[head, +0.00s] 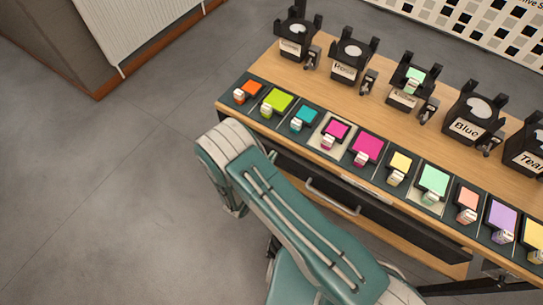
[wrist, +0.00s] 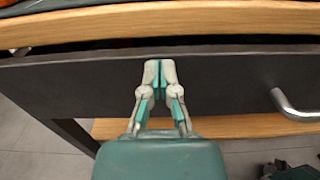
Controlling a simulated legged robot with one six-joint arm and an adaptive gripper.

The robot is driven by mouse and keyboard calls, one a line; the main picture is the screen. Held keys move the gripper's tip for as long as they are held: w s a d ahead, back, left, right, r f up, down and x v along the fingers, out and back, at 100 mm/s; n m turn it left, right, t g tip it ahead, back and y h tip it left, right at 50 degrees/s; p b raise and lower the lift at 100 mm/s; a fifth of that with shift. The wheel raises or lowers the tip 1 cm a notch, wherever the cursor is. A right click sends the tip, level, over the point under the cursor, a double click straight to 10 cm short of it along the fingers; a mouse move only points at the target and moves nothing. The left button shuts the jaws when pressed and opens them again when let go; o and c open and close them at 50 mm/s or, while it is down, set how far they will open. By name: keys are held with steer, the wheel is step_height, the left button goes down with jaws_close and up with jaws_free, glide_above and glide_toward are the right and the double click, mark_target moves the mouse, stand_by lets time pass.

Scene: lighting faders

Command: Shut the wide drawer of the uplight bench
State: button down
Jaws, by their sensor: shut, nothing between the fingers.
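The uplight bench (head: 262,68) has a wooden top and stands at the right in the head view. Its wide drawer (head: 387,215) has a dark front and a silver bar handle (head: 333,197). In the wrist view the drawer front (wrist: 225,85) spans the picture, with the handle (wrist: 297,110) at the right. A dark gap shows above the front's top edge, under the wooden edge, so the drawer stands somewhat out. My gripper (wrist: 160,72) is shut and empty, fingertips at the upper part of the front, left of the handle; contact is unclear. My arm hides it in the head view.
Colored fader tiles (head: 367,147) line the bench's front edge, with several black lamp holders (head: 352,58) behind. A wooden lower shelf (wrist: 230,126) shows below the drawer. A white radiator (head: 130,30) stands at the far wall. The grey floor (head: 90,200) at left is clear.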

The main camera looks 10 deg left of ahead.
mark_target(279, 148)
steer(key=x, duration=0.3)
steer(key=shift+w+d, duration=0.3)
steer(key=shift+w, duration=0.35)
steer(key=shift+r, duration=0.1)
